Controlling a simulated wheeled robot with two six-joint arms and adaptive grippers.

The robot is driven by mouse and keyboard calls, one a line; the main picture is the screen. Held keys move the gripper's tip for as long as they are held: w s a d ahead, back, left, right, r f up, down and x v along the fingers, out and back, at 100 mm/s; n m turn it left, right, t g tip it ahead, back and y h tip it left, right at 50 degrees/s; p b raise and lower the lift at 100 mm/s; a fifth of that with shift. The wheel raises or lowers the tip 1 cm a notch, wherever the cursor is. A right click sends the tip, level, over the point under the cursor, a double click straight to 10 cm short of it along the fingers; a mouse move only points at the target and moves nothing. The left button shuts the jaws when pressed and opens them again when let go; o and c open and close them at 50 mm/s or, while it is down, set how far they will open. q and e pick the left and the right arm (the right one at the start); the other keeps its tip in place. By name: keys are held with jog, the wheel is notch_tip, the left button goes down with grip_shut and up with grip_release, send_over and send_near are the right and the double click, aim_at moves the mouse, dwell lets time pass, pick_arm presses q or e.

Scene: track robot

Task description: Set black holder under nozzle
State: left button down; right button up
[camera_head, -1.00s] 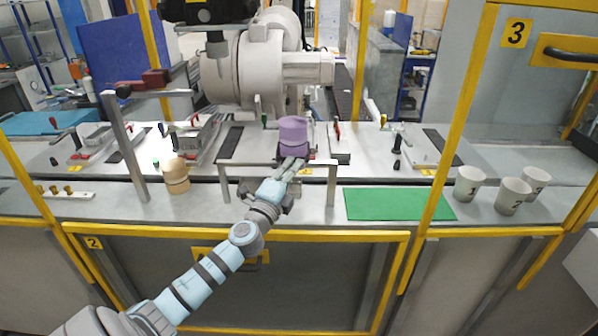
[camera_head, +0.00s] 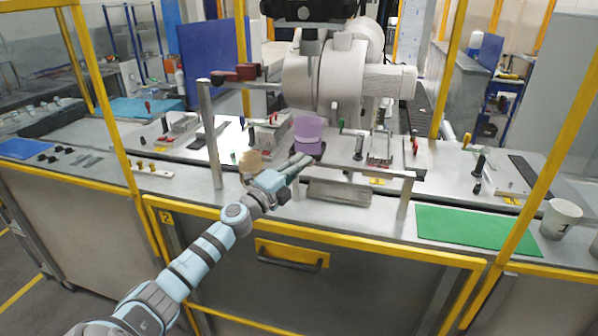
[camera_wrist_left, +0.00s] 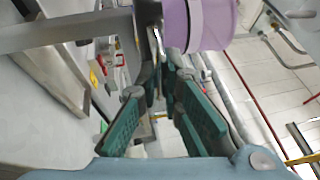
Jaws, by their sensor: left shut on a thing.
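The black holder (camera_head: 309,152) is a dark ring with a handle, around the lower part of a purple cup (camera_head: 308,131). My left gripper (camera_head: 302,162) is shut on the holder's handle. In the left wrist view its green fingers (camera_wrist_left: 168,72) close around a dark handle (camera_wrist_left: 148,72) beside the purple cup (camera_wrist_left: 205,20). The cup is upright in the head view. The grey nozzle (camera_head: 311,43) hangs from a black head (camera_head: 306,10) above the cup, nearly in line with it in the picture. Depth between them is hard to judge. My right gripper is not in view.
A white machine body (camera_head: 325,75) stands behind the cup. A metal frame (camera_head: 355,166) rises near the counter edge. A light brown cup (camera_head: 250,162) is left of my gripper. A green mat (camera_head: 475,226) and a paper cup (camera_head: 560,218) are at right.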

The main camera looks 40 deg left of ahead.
pick_arm(q)
jog(key=shift+s+a+f, duration=0.1)
jog(key=shift+s+a, duration=0.05)
jog(key=shift+a, duration=0.15)
jog(key=c, duration=1.7)
grip_release()
jog(key=shift+s+a, duration=0.1)
jog(key=shift+a, duration=0.1)
jog(key=shift+d, duration=0.15)
